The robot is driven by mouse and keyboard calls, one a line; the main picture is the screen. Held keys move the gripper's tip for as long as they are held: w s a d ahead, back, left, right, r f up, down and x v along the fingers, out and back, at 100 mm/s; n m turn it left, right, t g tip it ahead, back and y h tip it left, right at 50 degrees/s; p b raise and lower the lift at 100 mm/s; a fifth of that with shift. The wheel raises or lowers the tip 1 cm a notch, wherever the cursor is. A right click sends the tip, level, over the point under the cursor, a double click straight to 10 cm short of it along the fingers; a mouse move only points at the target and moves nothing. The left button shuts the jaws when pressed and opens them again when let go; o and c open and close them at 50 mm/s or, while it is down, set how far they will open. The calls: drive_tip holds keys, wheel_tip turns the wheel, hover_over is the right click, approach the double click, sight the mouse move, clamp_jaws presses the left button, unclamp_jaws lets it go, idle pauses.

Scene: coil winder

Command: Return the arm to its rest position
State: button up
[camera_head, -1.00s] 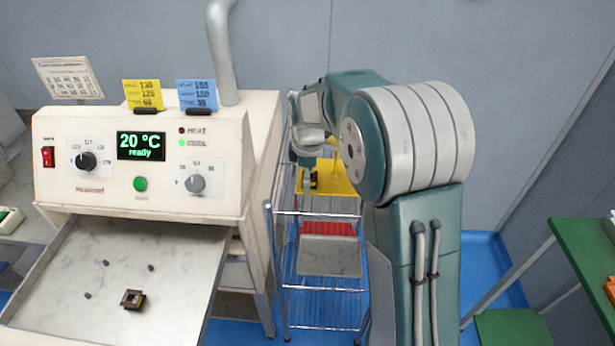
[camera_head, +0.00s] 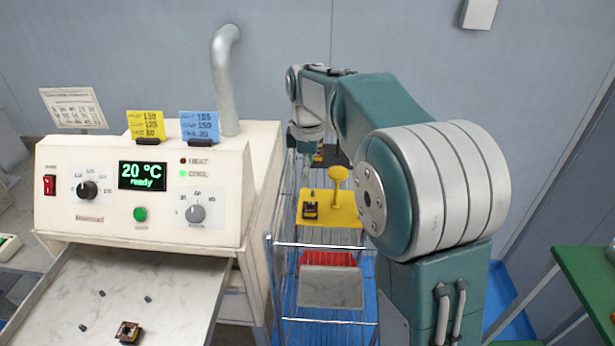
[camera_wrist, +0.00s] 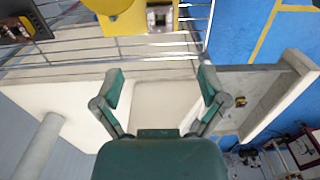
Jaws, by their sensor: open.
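My gripper (camera_wrist: 160,88) is open in the wrist view, its two green fingers spread with nothing between them. In the head view my arm reaches forward over the wire rack, and the fingers are hidden or too small to make out. The yellow tray (camera_head: 345,220) on the rack holds a small dark coil part (camera_head: 310,210) and a yellow knob-topped piece (camera_head: 338,180). In the wrist view the yellow tray (camera_wrist: 130,22) shows at the top edge, beyond the fingers and apart from them.
The white machine (camera_head: 140,185) reads 20 °C ready, with its metal drawer (camera_head: 120,280) out. A dark part (camera_head: 128,332) and several small dark pieces lie in the drawer. The wire rack (camera_head: 325,320) stands beside it. A green table (camera_head: 590,285) is at the right.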

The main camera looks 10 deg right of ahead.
idle(0.4)
drive_tip(key=s+r+m+t, duration=0.1)
drive_tip(key=s+m+t, duration=0.4)
drive_tip(key=s+m, duration=0.9)
drive_tip(key=s, duration=1.4)
drive_tip(key=shift+d+t, duration=0.3)
